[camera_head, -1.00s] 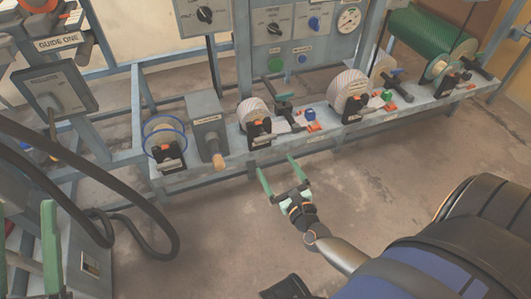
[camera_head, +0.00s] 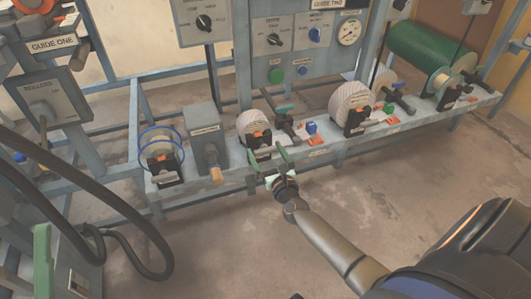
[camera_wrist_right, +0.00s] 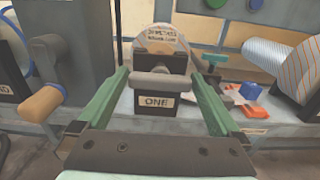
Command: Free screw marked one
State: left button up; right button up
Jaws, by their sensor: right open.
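The screw marked one shows in the right wrist view as a grey T-shaped handle (camera_wrist_right: 160,82) on a dark block above a label (camera_wrist_right: 157,101) reading "ONE". In the head view its dark block (camera_head: 258,145) stands on the bench in front of a striped roll (camera_head: 254,125). My right gripper (camera_head: 267,161) is open in front of it. In the right wrist view its two green fingers stand either side of the handle, apart from it.
A grey box with a wooden-handled crank (camera_head: 215,174) stands to the left, beside a blue-ringed spool (camera_head: 160,143). A blue knob and orange piece (camera_head: 313,138) lie to the right. Another striped roll (camera_head: 350,103) is further right. The floor in front is clear.

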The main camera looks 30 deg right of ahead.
jog(key=shift+w, duration=0.3)
jog(key=shift+c, duration=0.4)
jog(key=c, duration=1)
